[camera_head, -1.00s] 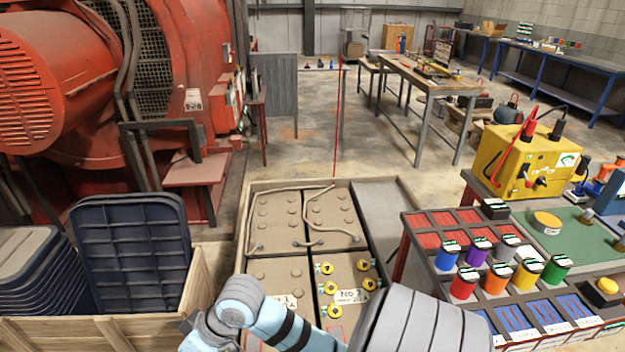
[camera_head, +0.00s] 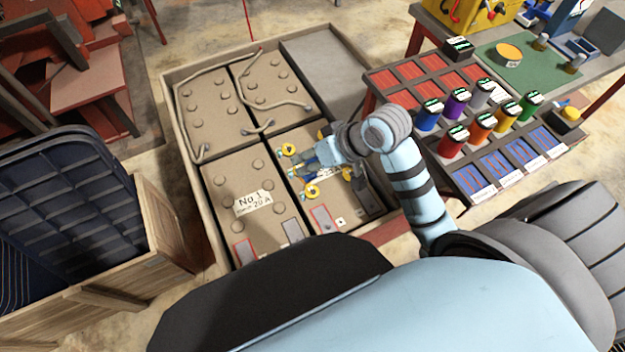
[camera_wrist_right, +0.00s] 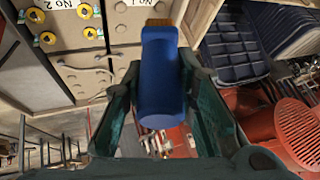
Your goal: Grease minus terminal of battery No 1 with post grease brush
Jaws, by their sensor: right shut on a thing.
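Battery No 1 (camera_head: 226,181) is the tan front-left block in the tray, with a white "No 1" label. It also shows upside down at the top of the right wrist view (camera_wrist_right: 126,28). Which of its terminals is minus I cannot make out. My right gripper (camera_head: 309,168) hangs over battery No 2, just right of battery No 1. In the right wrist view, the right gripper (camera_wrist_right: 163,85) is shut on the blue handle of the post grease brush (camera_wrist_right: 161,75). Its tan bristle end points towards the batteries; contact is not visible. My left gripper is out of view.
Battery No 2 (camera_head: 283,149) carries yellow caps. Two cabled batteries stand behind in the wooden-edged tray (camera_head: 214,53). A rack (camera_head: 467,165) with coloured pots stands right. A crate (camera_head: 168,227) of dark panels stands left.

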